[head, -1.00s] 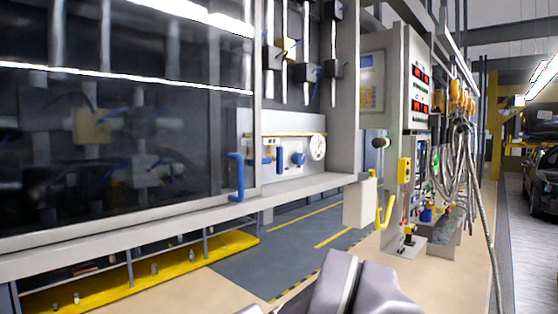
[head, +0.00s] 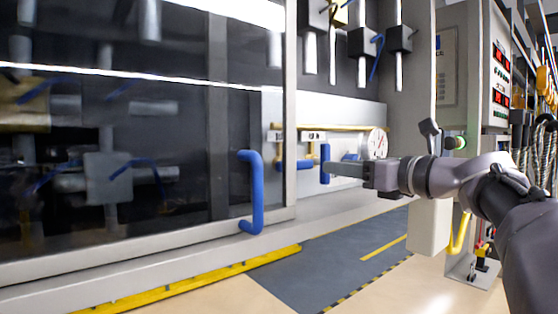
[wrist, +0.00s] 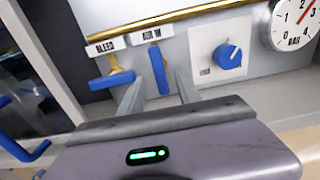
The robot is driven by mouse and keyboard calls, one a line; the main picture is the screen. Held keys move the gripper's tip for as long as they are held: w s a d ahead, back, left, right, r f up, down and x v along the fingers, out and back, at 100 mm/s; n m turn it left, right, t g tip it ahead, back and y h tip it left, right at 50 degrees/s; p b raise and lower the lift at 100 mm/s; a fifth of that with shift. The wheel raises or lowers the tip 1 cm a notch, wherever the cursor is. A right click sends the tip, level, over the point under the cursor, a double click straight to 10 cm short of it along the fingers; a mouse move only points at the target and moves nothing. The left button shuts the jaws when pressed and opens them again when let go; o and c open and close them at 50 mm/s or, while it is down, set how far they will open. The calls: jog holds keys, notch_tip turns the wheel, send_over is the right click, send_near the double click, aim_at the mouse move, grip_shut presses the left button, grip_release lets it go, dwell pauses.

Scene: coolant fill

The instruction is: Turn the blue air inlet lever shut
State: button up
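The blue air inlet lever (wrist: 159,69) hangs vertically under the "AIR IN" label in the wrist view; it also shows in the head view (head: 325,163). My gripper (wrist: 160,90) is open, with one finger on each side of this lever in the wrist view. In the head view my gripper (head: 334,169) reaches in from the right, its tips at the lever. I cannot tell whether the fingers touch it. The blue bleed lever (wrist: 111,79) lies nearly horizontal, left of the left finger.
A blue knob (wrist: 229,55) and a pressure gauge (wrist: 291,22) sit right of the lever. A brass pipe (wrist: 170,16) runs above. A glazed cabinet door with a blue handle (head: 255,192) stands at the left. Floor in front is clear.

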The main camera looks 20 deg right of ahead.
aim_at(321, 164)
jog(key=x, duration=0.4)
jog(key=shift+a+p, duration=0.15)
jog(key=shift+p, duration=0.15)
jog(key=shift+w, duration=0.3)
grip_shut()
